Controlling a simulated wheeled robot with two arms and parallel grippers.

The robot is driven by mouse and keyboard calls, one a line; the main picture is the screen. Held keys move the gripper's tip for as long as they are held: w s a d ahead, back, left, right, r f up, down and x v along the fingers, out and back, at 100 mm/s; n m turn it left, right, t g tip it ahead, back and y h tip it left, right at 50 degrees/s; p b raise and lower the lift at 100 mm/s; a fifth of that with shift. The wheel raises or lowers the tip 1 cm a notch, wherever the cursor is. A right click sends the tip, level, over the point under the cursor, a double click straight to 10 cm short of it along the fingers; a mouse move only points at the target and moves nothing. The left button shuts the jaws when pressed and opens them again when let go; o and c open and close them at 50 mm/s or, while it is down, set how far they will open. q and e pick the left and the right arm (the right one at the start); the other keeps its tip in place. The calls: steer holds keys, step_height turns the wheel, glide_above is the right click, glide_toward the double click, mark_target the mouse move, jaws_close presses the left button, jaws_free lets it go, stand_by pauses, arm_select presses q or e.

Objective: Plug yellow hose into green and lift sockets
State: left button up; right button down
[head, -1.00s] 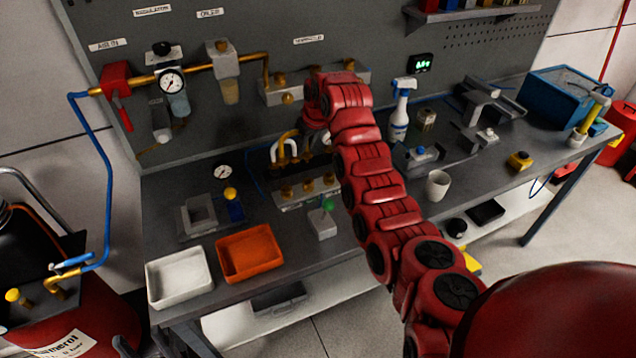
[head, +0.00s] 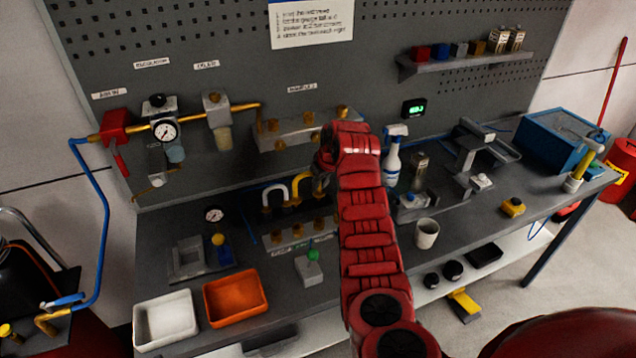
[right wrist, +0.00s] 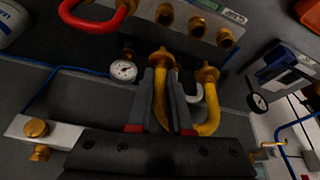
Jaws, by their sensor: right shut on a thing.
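The yellow hose (head: 302,184) is a short bent tube with brass ends. It stands out beside the white hose (head: 270,193). In the right wrist view my right gripper (right wrist: 166,88) is shut on one leg of the yellow hose (right wrist: 208,120). Its brass ends point towards a grey block with a row of brass sockets (right wrist: 195,27); they look apart from it. The same sockets show on the bench rack (head: 292,236) in the head view. A red hose (right wrist: 95,24) sits at one end of that block. My left gripper is out of view.
The wall manifold (head: 305,133) is behind the hoses. A small block with a green knob (head: 312,256), an orange tray (head: 236,298) and a white tray (head: 165,320) lie in front. A spray bottle (head: 392,160) and a cup (head: 427,234) stand to the right.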

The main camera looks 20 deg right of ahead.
mark_target(320, 194)
steer(key=shift+f, duration=2.45)
